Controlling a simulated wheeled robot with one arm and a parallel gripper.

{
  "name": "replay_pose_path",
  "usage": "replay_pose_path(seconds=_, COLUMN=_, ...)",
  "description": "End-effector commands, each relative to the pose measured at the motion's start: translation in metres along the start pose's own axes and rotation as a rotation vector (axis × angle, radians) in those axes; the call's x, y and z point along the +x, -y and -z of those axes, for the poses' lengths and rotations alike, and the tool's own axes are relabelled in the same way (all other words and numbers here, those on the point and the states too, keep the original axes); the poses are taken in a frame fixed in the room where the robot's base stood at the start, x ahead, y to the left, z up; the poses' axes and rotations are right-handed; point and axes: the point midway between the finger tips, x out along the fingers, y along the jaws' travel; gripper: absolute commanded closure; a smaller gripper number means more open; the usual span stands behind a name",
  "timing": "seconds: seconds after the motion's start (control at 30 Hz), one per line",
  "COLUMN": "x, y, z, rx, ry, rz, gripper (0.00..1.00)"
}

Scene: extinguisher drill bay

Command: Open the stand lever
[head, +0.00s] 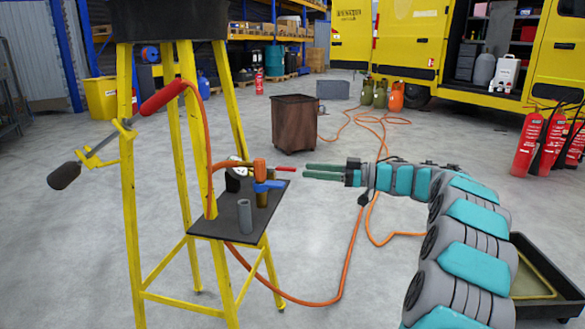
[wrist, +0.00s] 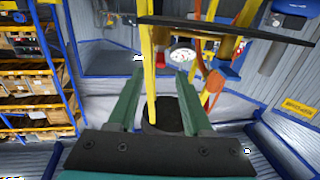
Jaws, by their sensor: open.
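A yellow stand (head: 131,220) with a dark shelf (head: 222,228) is at the left in the head view. On the shelf is a fitting with a round gauge (head: 236,170), an orange handle (head: 259,166), a blue part (head: 268,186) and a short lever with a red end (head: 285,168) pointing right. I cannot tell which part is the stand lever. My gripper (head: 306,171) is open and empty, its green fingers pointing left just right of the red end. In the wrist view the gauge (wrist: 182,55) shows beyond my gripper (wrist: 161,67); the blue part (wrist: 223,66) is to its right.
An orange hose (head: 300,299) hangs from the stand and runs over the floor. A red grip (head: 163,97) and a black-ended crank (head: 65,175) stick out at the left. A brown bin (head: 293,125) stands behind. Red extinguishers (head: 527,145) and a black tray (head: 560,285) are right.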

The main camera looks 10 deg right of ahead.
Motion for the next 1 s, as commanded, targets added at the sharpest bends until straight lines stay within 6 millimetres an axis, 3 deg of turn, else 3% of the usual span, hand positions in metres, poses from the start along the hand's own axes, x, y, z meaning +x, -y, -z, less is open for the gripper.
replay_pose_path(seconds=0.3, x=0.047, y=0.001, z=0.000, rx=0.000, ry=0.000, rz=0.003, gripper=0.50)
replay_pose_path(seconds=0.5, x=0.067, y=-0.001, z=0.000, rx=0.000, ry=0.000, rz=-0.003, gripper=0.50)
replay_pose_path(seconds=0.9, x=0.074, y=-0.001, z=0.000, rx=0.000, ry=0.000, rz=-0.004, gripper=0.50)
replay_pose_path(seconds=1.0, x=0.074, y=-0.001, z=0.000, rx=0.000, ry=0.000, rz=-0.004, gripper=0.60)
